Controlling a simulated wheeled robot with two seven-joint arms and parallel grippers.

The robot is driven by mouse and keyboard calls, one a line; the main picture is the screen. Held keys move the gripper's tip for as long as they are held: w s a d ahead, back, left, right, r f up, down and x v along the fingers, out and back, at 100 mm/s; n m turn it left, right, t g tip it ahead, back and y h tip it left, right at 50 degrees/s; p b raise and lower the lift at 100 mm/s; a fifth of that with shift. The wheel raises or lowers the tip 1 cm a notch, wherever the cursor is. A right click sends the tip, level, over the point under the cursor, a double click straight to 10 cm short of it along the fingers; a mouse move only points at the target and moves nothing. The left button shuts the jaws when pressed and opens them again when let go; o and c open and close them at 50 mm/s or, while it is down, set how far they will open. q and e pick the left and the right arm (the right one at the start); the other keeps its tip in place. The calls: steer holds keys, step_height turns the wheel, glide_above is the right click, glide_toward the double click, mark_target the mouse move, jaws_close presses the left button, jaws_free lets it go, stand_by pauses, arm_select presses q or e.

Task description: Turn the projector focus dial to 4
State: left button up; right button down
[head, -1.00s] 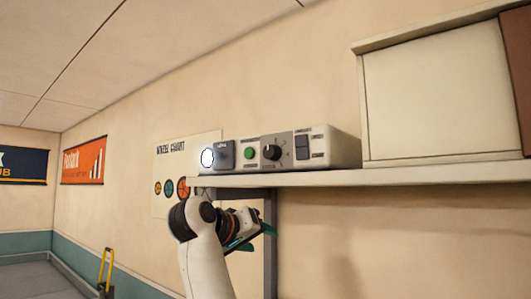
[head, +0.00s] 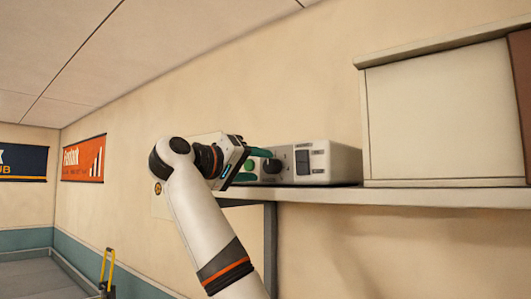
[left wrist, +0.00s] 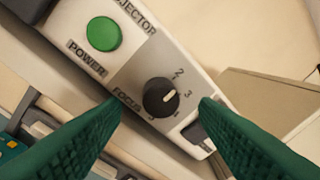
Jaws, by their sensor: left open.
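The projector (head: 335,163) is a pale box on the wall shelf. Its black focus dial (left wrist: 160,97) sits on a grey panel, and its white mark points roughly at the 3. The figures 2, 3 and 4 show around it. The dial also shows in the head view (head: 272,167), partly behind a finger. My left gripper (left wrist: 160,102) is open, with one green finger on either side of the dial. No contact with the dial shows. My right gripper is not in view.
The green power button (left wrist: 103,34) is beside the dial. The shelf (head: 400,197) runs to the right under a large pale panel (head: 440,115). The wall below the shelf is bare.

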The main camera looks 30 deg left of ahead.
mark_target(267, 166)
arm_select(q)
steer(key=shift+w+d+r+p, duration=0.15)
steer(key=shift+w+p, duration=0.15)
steer(key=shift+w, duration=0.35)
steer(key=shift+w+d+r+p, duration=0.1)
steer(key=shift+w+p, duration=0.2)
steer(key=shift+w, duration=0.3)
steer(key=shift+w+f, duration=0.3)
steer(key=shift+w, duration=0.3)
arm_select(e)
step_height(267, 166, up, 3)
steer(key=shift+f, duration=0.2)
arm_select(q)
steer(key=c, duration=1)
steer(key=shift+o, duration=0.2)
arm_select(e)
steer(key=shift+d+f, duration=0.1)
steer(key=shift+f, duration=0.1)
